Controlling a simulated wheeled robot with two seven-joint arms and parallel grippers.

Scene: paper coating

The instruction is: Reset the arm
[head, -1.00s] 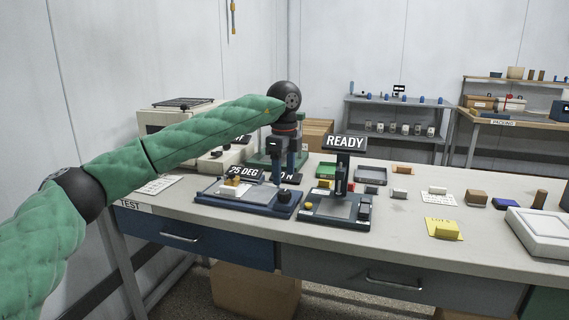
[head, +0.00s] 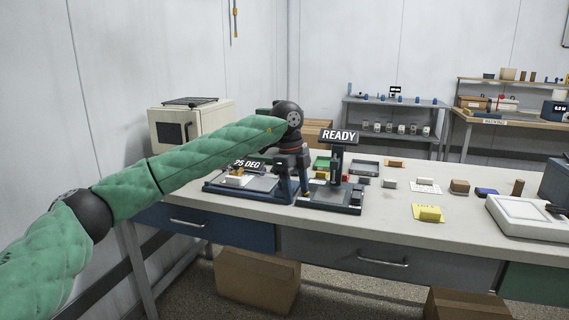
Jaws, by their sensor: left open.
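My left arm, in a green quilted sleeve, reaches in from the left. My left gripper (head: 296,187) points down, open, with nothing seen between its fingers. It hangs in front of the gap between the coating device with the "25 DEG" sign (head: 247,163) and the tester with the "READY" sign (head: 338,136). The gripper partly hides the right end of the coating device (head: 255,194). Whether it touches either device I cannot tell. My right gripper is not in view.
The grey bench (head: 400,228) holds a yellow block (head: 428,212) on a yellow sheet, small blocks, trays, and a white shallow tray (head: 523,217) at the right. A white oven (head: 190,128) stands at the back left. Cardboard boxes (head: 257,280) sit below. The bench's front middle is clear.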

